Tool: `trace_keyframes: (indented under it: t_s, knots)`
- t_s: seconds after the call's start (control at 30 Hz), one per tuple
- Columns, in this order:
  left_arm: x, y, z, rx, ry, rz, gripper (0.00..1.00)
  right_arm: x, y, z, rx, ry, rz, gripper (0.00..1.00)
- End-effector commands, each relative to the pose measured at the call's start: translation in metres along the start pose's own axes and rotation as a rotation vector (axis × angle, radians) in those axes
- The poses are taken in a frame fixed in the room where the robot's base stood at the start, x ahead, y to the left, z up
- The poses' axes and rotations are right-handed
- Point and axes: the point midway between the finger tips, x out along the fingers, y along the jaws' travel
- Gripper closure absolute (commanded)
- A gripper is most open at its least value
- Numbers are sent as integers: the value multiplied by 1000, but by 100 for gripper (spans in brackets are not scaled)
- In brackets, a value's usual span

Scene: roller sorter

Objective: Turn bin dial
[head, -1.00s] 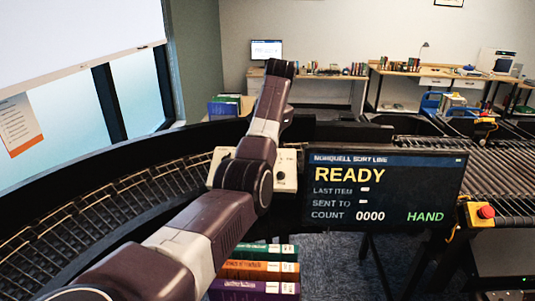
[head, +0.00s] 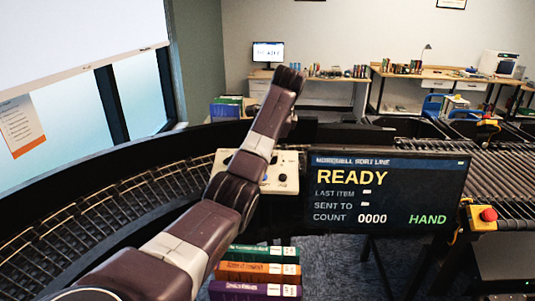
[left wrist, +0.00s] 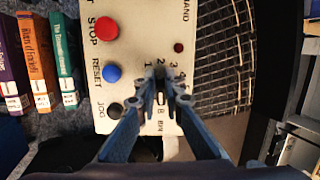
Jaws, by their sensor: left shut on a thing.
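The cream control panel (head: 288,160) stands left of the sort-line screen, partly hidden behind my left arm. In the left wrist view, the bin dial (left wrist: 160,99) is a small dark knob on the panel (left wrist: 122,35), ringed by printed numbers and a BIN label. My left gripper (left wrist: 161,84) is shut on the dial, and its blue fingers hide much of it. I cannot read which number the dial points at. The head view does not show the left fingers. My right gripper is in neither view.
A red STOP button (left wrist: 106,29), a blue RESET button (left wrist: 112,74) and a black JOG button (left wrist: 115,110) sit beside the dial. The screen (head: 385,190) reads READY, count 0000, HAND. Books (head: 258,270) lie below the panel. A curved conveyor (head: 95,215) runs left.

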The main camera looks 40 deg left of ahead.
Motion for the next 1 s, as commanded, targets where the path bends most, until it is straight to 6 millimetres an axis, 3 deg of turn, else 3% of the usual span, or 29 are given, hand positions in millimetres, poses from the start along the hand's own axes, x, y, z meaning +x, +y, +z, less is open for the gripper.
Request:
trace_keyframes:
  t_s: [0.67, 0.7, 0.8, 1.0]
  knots:
    - [2, 2, -2, 58, 1, -5, 100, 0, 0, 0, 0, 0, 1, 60]
    - [2, 2, -2, 58, 1, -5, 87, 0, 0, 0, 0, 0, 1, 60]
    - [2, 1, -2, 57, 1, -6, 76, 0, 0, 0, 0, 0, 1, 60]
    - [1, 1, -1, 56, 1, -8, 74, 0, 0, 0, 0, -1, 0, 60]
